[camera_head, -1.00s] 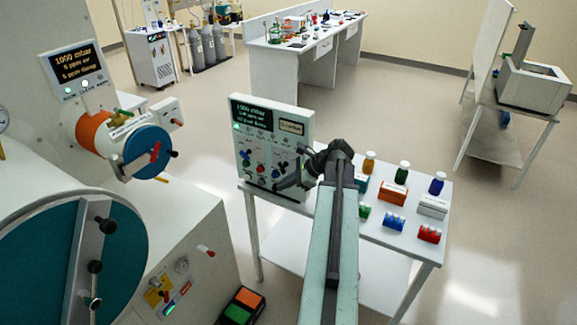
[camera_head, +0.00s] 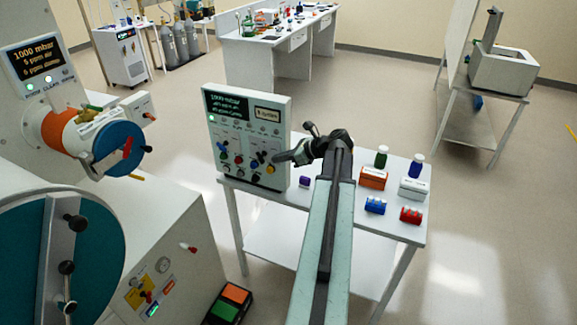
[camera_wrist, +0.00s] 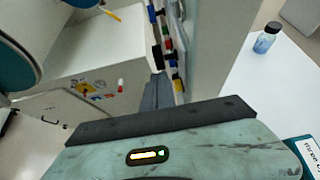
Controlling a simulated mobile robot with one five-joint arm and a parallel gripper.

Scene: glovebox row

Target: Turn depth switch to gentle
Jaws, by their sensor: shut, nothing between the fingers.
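A white upright control panel (camera_head: 276,103) stands at the left end of the table, with a dark display and rows of small coloured knobs and switches (camera_head: 238,158). Their labels are too small to read, so I cannot tell which one is the depth switch. My gripper (camera_head: 277,157) is shut and empty, its tip close to the lower right of the panel's front, by a yellow knob (camera_head: 270,169). I cannot tell if it touches. In the wrist view my gripper (camera_wrist: 157,88) points along the panel's face, with the controls (camera_wrist: 168,45) seen edge-on just beyond it.
The table (camera_head: 390,231) holds bottles, small boxes and blue and red cylinders to the right of the panel. A large white housing (camera_head: 165,215) with a round teal door (camera_head: 105,240) stands at left. A pedal (camera_head: 228,303) lies on the floor between them.

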